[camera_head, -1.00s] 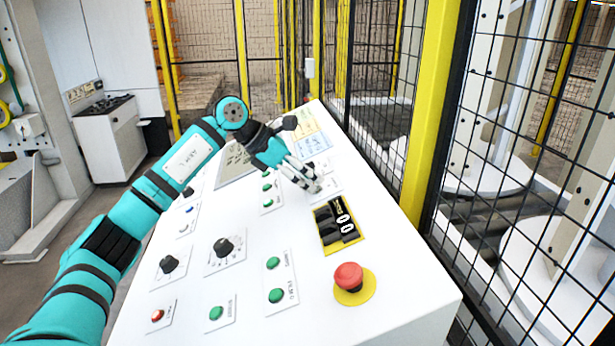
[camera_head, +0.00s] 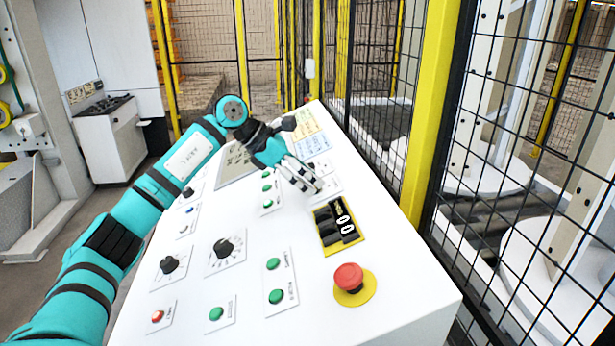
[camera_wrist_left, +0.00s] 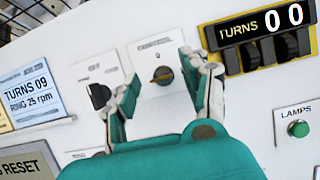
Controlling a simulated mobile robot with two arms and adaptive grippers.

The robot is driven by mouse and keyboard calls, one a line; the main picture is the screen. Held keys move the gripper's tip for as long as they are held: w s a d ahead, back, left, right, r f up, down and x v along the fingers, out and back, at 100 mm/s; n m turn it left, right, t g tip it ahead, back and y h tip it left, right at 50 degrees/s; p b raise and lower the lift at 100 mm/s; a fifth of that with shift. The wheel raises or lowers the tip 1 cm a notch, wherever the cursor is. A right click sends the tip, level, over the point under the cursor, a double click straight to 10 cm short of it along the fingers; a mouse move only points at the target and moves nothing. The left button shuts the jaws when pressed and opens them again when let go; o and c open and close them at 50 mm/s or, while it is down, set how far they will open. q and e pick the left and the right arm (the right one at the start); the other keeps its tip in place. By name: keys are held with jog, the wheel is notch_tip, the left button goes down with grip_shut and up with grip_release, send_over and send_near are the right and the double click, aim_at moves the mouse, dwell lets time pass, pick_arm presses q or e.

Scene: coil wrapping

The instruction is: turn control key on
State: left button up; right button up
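In the left wrist view, the likely control key (camera_wrist_left: 162,75) is a small dark switch with a brassy centre on a white label plate. The print above it is too blurred to read. My left gripper (camera_head: 314,187) is over the sloping panel in the head view. In the wrist view its two fingertips are apart, one on either side of the key, with a visible gap on both sides. In the head view the fingers hide the key. My right gripper is not in view.
A black rotary switch (camera_wrist_left: 98,95) sits left of the key. A yellow-framed TURNS counter (camera_head: 338,226) reading 00 and a red emergency button (camera_head: 348,276) are nearer on the white panel (camera_head: 400,285). A yellow fence post (camera_head: 428,120) stands right of the panel.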

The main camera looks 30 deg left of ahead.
pick_arm(q)
jog(key=v, duration=1.2)
dwell(0.5)
